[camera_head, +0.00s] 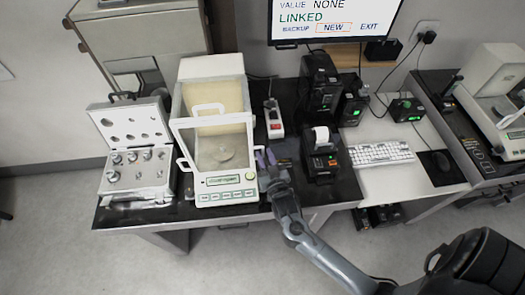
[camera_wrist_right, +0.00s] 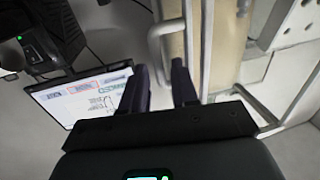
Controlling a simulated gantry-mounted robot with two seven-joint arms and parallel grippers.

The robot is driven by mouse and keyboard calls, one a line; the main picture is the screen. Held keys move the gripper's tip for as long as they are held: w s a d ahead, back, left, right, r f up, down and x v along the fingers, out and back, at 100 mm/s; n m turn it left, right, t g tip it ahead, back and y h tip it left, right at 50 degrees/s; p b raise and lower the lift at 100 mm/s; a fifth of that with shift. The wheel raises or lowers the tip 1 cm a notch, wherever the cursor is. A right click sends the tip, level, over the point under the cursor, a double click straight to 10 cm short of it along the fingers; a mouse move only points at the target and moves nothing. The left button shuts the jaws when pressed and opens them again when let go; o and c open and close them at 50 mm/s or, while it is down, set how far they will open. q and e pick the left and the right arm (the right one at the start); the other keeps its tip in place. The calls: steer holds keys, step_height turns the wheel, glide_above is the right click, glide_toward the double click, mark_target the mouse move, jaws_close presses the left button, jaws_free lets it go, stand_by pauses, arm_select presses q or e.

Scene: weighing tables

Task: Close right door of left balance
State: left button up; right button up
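The left balance (camera_head: 226,190) is a white unit with a glass draft shield, a round pan (camera_head: 218,156) inside and a tan back wall. My right gripper (camera_head: 265,158) is at its right side, with two dark purple fingers pointing at the shield. In the right wrist view the fingers (camera_wrist_right: 160,88) are apart, and a white loop handle (camera_wrist_right: 153,42) on the balance's right side lies just ahead of and partly between them. I cannot tell whether they touch it, or how far the right door stands open. My left gripper is not in view.
An open weight case (camera_head: 137,190) stands left of the balance. A monitor (camera_head: 335,18) hangs behind. Another balance (camera_head: 497,105) stands at far right.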

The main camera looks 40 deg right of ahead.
steer(key=shift+x, duration=1.4)
jaws_close()
